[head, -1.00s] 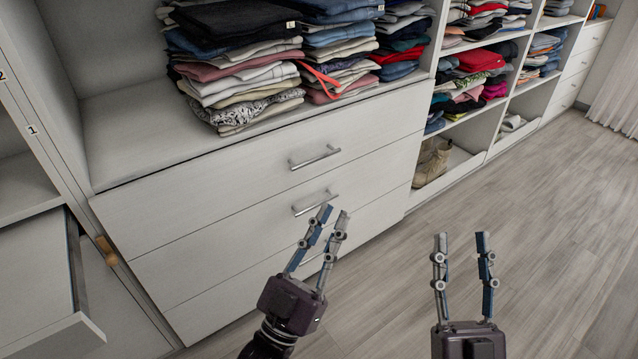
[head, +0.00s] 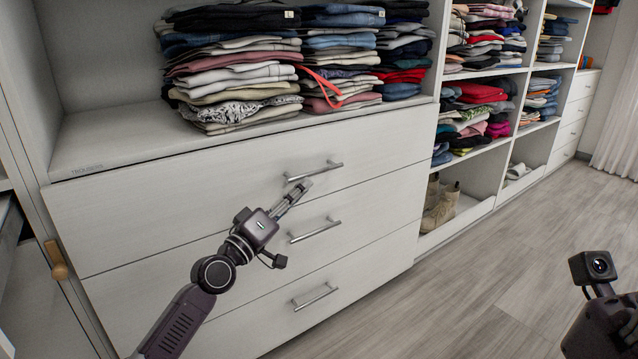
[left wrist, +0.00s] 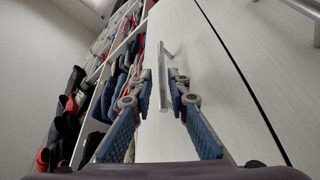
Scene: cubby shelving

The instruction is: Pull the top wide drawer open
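The top wide drawer (head: 200,195) is a pale front, closed flush with the unit. Its silver bar handle (head: 313,172) is right of centre. My left gripper (head: 302,187) reaches up to this handle, with its fingertips just below and in front of it in the head view. In the left wrist view the two blue-padded fingers (left wrist: 163,78) are apart, and the handle (left wrist: 174,85) runs between them, nearer the right finger. I see no clear contact. My right wrist shows at the lower right of the head view, its fingers outside the picture.
Two more closed drawers with bar handles (head: 315,230) (head: 315,297) lie below. Folded clothes (head: 235,75) stand on the shelf above. Boots (head: 441,208) sit in a cubby to the right. A wooden knob (head: 55,260) is at the left. The floor (head: 490,270) is clear.

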